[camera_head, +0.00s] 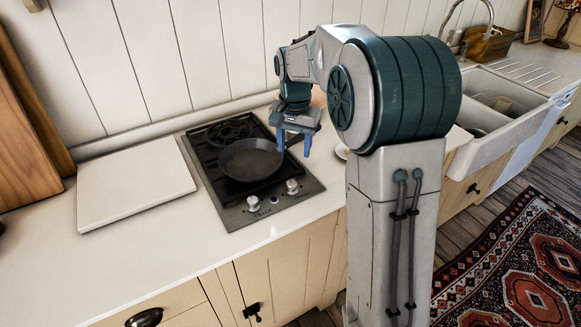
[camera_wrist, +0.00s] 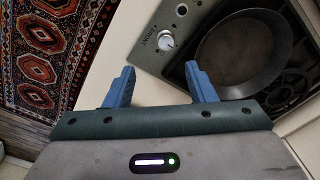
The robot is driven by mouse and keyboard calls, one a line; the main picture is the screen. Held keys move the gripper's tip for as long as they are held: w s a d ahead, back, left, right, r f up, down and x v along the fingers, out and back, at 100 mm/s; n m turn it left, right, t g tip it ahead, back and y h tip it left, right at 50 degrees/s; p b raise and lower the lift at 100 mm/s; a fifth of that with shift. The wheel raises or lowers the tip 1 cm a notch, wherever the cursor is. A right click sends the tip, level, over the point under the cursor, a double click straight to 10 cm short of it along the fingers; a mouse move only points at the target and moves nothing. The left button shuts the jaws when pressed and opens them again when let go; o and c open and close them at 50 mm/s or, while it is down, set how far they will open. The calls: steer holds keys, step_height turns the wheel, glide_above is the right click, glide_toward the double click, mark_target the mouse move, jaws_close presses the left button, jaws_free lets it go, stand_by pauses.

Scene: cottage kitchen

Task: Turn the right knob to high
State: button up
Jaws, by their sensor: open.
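The cooktop (camera_head: 228,217) is set in the white counter, with two pale round knobs on its front strip. The right knob (camera_head: 292,187) is near the front right corner; the left knob (camera_head: 253,203) is further left. In the wrist view the right knob (camera_wrist: 166,41) lies beyond the fingertips, between their lines, with print beside it. My gripper (camera_head: 294,151) is open and empty, its blue fingers pointing down over the right side of the cooktop, behind the right knob. It also shows in the wrist view (camera_wrist: 160,69). Neither finger appears to touch the knob.
A black pan (camera_head: 250,161) sits on the cooktop just left of my fingers. A white board (camera_head: 134,186) lies left of the cooktop. A small round button (camera_head: 274,199) is between the knobs. The sink (camera_head: 510,112) is at right. Counter in front is clear.

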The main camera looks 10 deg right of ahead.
mark_target(292, 182)
steer(key=shift+m, duration=0.3)
steer(key=f, duration=0.4)
steer(key=w+f+p, duration=0.1)
steer(key=f, duration=0.4)
steer(key=w+f+p, duration=0.1)
steer(key=f, duration=0.4)
steer(key=shift+w+f, duration=0.15)
steer(key=shift+w, duration=0.05)
steer(key=c, duration=1)
